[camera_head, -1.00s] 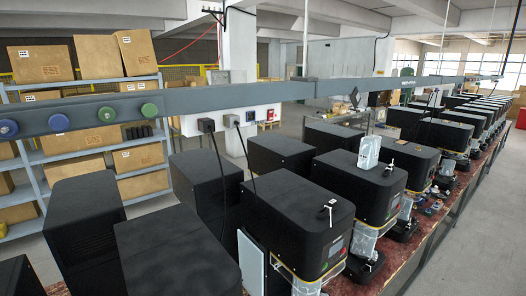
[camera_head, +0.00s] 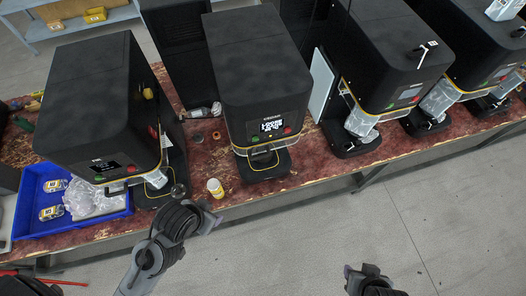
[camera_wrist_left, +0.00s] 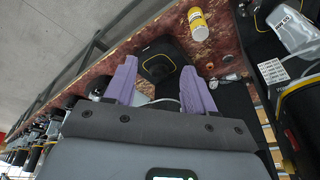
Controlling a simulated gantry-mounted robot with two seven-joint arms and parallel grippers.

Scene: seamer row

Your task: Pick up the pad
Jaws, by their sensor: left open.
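I cannot pick out a pad for certain. A pale, flat grey-white item (camera_head: 97,203) lies in the blue tray (camera_head: 28,217) beside a clear plastic bag. My left gripper (camera_wrist_left: 157,82) is open and empty in the wrist view, its two purple fingers spread apart. A black seamer base (camera_wrist_left: 160,62) lies beyond and between its fingertips. In the head view my left gripper (camera_head: 195,215) is by the table's front edge, below the left seamer (camera_head: 97,105). My right gripper (camera_head: 365,273) is low over the floor; its jaws are unclear.
A yellow-and-white bottle (camera_head: 215,188) stands near the front edge, right of my left gripper; it also shows in the wrist view (camera_wrist_left: 197,22). A middle seamer (camera_head: 258,85) stands behind it. The red-brown tabletop (camera_head: 320,160) is partly bare.

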